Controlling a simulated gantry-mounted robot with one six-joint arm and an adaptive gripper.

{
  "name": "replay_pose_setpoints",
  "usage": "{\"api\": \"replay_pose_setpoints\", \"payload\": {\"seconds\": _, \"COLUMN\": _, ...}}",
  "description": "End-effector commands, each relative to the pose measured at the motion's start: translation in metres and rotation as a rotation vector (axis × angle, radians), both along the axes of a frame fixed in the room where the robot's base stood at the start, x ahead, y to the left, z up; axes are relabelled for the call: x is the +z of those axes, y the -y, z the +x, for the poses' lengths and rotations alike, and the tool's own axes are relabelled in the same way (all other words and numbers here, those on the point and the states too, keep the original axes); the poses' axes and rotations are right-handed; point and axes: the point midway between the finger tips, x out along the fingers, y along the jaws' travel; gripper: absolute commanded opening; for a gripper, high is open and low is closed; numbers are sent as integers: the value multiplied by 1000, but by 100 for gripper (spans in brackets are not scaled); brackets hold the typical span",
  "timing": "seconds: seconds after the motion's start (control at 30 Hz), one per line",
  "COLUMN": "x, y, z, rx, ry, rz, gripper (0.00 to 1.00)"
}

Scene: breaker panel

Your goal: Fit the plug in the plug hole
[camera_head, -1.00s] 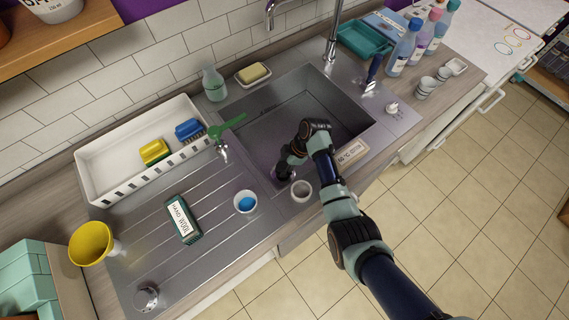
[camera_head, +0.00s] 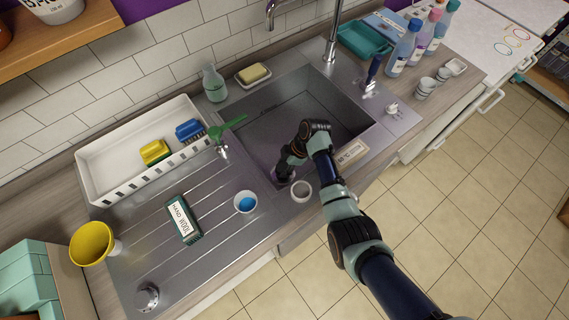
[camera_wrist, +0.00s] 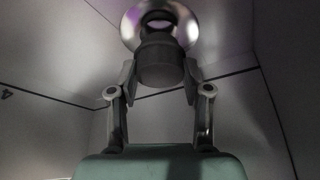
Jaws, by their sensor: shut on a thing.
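My gripper (camera_wrist: 160,82) is shut on the plug (camera_wrist: 160,60), a dark grey round piece held between the two fingers in the wrist view. Beyond it is the plug hole (camera_wrist: 131,22), a shiny metal ring with a dark centre, partly covered by the plug. The plug appears in line with the hole's lower part; whether they touch I cannot tell. In the head view my arm reaches down into the steel sink (camera_head: 265,140), and the fingers, plug and hole are hidden or too small to make out.
A labelled block (camera_head: 351,152) lies on the near right rim. The tap (camera_head: 333,35) rises behind.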

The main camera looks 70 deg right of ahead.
Motion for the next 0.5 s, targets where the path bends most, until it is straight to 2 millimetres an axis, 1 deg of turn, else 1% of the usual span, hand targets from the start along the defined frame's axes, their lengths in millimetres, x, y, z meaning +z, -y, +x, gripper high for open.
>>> {"api": "replay_pose_setpoints", "payload": {"seconds": 0.5, "x": -3, "y": 0, "z": 0, "rx": 0, "ry": 0, "rz": 0, "gripper": 12}}
